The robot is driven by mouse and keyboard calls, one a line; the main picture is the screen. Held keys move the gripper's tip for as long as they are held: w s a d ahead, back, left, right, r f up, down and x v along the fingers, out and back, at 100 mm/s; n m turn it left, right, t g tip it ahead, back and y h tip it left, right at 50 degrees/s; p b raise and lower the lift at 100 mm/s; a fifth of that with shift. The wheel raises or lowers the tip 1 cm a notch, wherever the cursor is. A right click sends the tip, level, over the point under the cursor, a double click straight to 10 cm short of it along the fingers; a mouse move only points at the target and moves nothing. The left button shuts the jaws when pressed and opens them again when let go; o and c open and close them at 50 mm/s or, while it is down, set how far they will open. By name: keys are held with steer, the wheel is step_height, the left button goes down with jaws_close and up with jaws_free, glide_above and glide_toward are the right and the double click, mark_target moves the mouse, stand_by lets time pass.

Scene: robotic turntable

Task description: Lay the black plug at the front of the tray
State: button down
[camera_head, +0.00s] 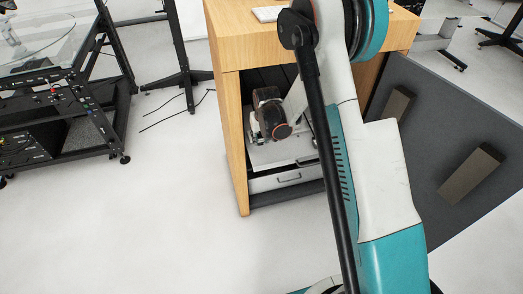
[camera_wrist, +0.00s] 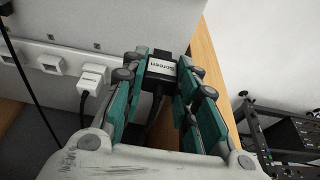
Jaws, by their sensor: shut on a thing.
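The black plug (camera_wrist: 161,69) bears a white label reading "Screen" and shows in the wrist view. My gripper (camera_wrist: 163,58) has its teal fingers shut on both sides of it. A black cable runs from the plug down between the fingers. The plug's far end is close to a pale grey panel; whether it touches is unclear. In the head view, a pale tray-like surface (camera_head: 285,154) shows inside the wooden desk, partly hidden by my arm. The plug cannot be made out in the head view.
A white socket strip (camera_wrist: 48,62) runs along the pale panel (camera_wrist: 105,20), with a white plug (camera_wrist: 92,79) in it. The wooden desk (camera_head: 232,130) has a side wall near my gripper. A drawer (camera_head: 277,179) is below the tray. Open floor lies left of the desk.

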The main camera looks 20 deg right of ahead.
steer(key=shift+f+b, duration=0.95)
steer(key=shift+f, duration=2.05)
steer(key=shift+f, duration=0.1)
steer(key=c, duration=1.2)
jaws_free()
steer(key=shift+c, duration=0.2)
